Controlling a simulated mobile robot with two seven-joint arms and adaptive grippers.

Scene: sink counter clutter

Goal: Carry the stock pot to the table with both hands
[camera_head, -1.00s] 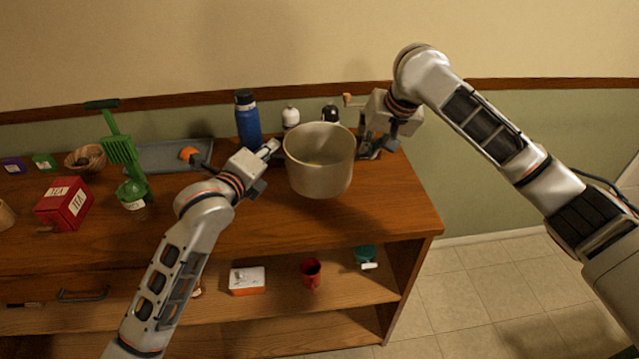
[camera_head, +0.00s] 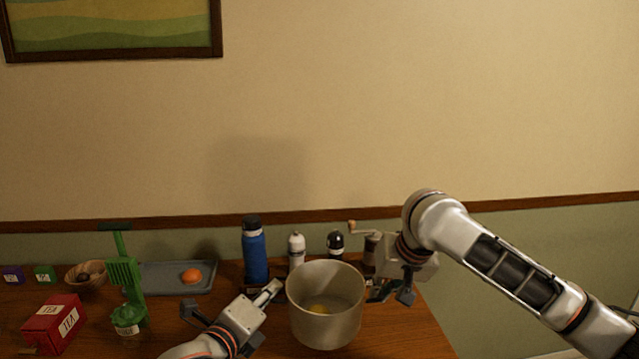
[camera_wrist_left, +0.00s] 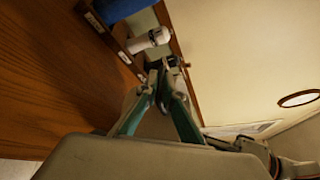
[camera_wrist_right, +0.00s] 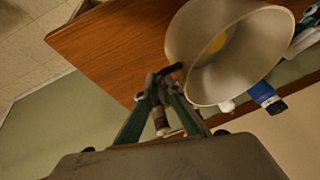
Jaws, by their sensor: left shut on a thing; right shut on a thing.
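The stock pot (camera_head: 325,325) is a beige, open, round pot, upright in the head view, with a small yellow thing (camera_head: 320,309) inside. My left gripper (camera_head: 272,291) is shut at the pot's left side. My right gripper (camera_head: 380,288) is shut at its right side. In the right wrist view the fingers (camera_wrist_right: 162,85) close at a dark handle on the pot (camera_wrist_right: 180,40).
Behind the pot stand a blue bottle (camera_head: 255,255), a white shaker (camera_head: 297,250), a black-topped shaker (camera_head: 335,243) and a grinder (camera_head: 371,248). The counter (camera_head: 400,335) ends at right.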

